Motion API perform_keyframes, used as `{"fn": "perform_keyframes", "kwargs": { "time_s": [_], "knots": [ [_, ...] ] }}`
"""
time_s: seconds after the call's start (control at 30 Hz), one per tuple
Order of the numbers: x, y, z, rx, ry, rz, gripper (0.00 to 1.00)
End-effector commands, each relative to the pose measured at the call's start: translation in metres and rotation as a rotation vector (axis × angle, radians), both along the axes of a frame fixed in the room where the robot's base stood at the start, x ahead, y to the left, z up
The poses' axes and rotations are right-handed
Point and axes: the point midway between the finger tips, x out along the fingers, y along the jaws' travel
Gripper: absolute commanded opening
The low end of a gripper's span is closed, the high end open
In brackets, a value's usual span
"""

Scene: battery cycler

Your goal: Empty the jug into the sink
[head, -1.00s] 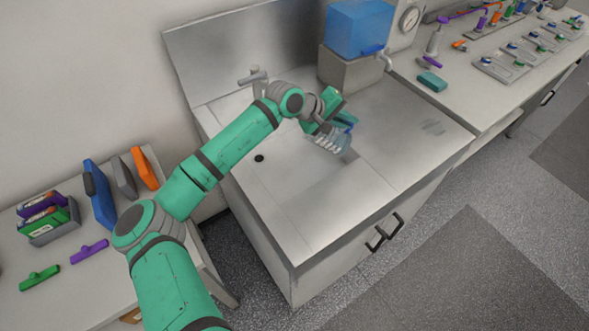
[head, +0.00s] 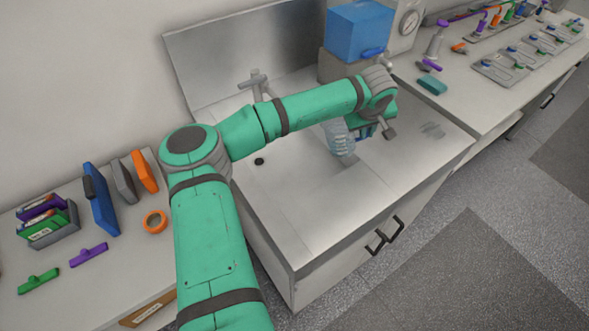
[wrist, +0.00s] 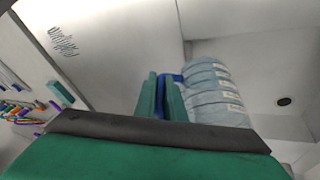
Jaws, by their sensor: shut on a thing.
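The jug (head: 338,137) is clear, ribbed and pale blue, with a blue handle. In the head view it hangs over the right part of the steel sink basin (head: 283,178). My gripper (head: 366,131) is on its right side, partly hidden by my own wrist. In the wrist view my gripper (wrist: 161,97) has both fingers shut on the blue handle (wrist: 163,90), with the jug (wrist: 216,95) just right of them. The jug looks tilted; its mouth and any water in it cannot be made out. The drain (head: 259,161) shows left of the jug.
A faucet (head: 256,83) stands at the sink's back. A blue water tank (head: 358,32) stands on a block behind the jug. The steel drainboard (head: 415,143) to the right is clear. A side table at left holds a blue case (head: 100,195) and an orange tape roll (head: 155,221).

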Motion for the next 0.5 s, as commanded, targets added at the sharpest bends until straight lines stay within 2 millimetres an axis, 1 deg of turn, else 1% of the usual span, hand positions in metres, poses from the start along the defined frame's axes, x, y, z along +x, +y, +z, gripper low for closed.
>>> {"fn": "perform_keyframes", "kwargs": {
  "time_s": [0.03, 0.13, 0.3, 0.5],
  "knots": [
    [0.0, -0.005, -0.001, 0.03, 0.0, -0.003, 0.0],
    [0.0, -0.01, -0.004, 0.09, -0.001, -0.002, 0.0],
    [0.0, -0.013, -0.009, 0.182, 0.0, -0.002, 0.0],
    [0.0, -0.015, -0.012, 0.243, 0.001, -0.001, 0.0]
  ]
}}
